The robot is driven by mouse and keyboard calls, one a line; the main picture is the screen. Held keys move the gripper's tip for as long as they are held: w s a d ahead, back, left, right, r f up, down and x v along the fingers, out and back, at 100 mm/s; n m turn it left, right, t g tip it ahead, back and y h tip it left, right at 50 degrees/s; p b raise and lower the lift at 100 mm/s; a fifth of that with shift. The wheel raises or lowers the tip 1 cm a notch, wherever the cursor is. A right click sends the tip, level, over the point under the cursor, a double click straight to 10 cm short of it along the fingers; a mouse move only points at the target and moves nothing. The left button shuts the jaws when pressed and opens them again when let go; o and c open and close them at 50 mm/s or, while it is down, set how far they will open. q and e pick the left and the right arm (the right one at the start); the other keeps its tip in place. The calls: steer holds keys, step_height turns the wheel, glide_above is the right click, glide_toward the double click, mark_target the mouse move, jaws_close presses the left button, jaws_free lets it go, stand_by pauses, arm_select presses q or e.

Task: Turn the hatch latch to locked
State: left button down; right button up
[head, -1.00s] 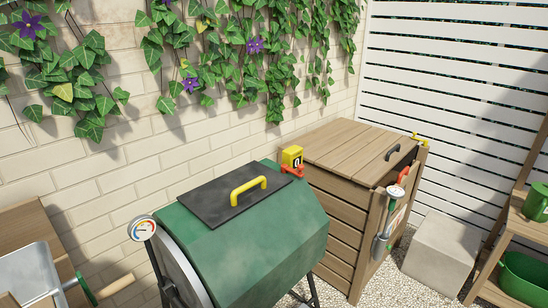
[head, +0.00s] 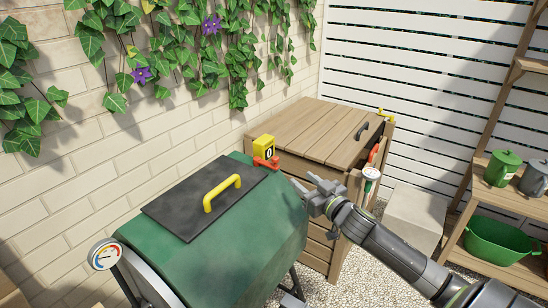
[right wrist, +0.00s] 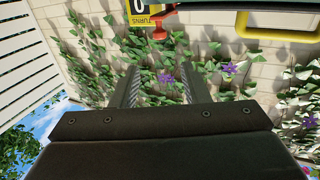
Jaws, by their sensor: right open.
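The green drum (head: 255,235) has a black hatch (head: 180,218) with a yellow handle (head: 222,192), and the hatch lies flat on its top. A small red latch (head: 266,163) sits at the hatch's far right edge, beside a yellow counter box (head: 264,146) reading 0. My right gripper (head: 304,182) is open and empty, right of the latch and apart from it. In the right wrist view, the latch (right wrist: 159,26) is at the top, beyond the open fingers (right wrist: 160,75). I cannot tell whether the latch is locked. My left gripper is out of view.
A wooden bin (head: 322,130) with a slatted lid stands close behind my right gripper. A dial gauge (head: 104,254) is at the drum's near left. A shelf (head: 490,250) with green pots stands at the right. A brick wall with ivy is behind the drum.

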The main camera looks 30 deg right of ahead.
mark_target(277, 159)
steer(key=w+b, duration=0.2)
steer(key=w, duration=1.1)
steer(key=shift+w+f, duration=0.1)
steer(key=shift+w, duration=0.15)
steer(key=shift+w+b, duration=0.3)
steer(key=shift+w, duration=0.35)
steer(key=shift+c, duration=0.2)
jaws_close()
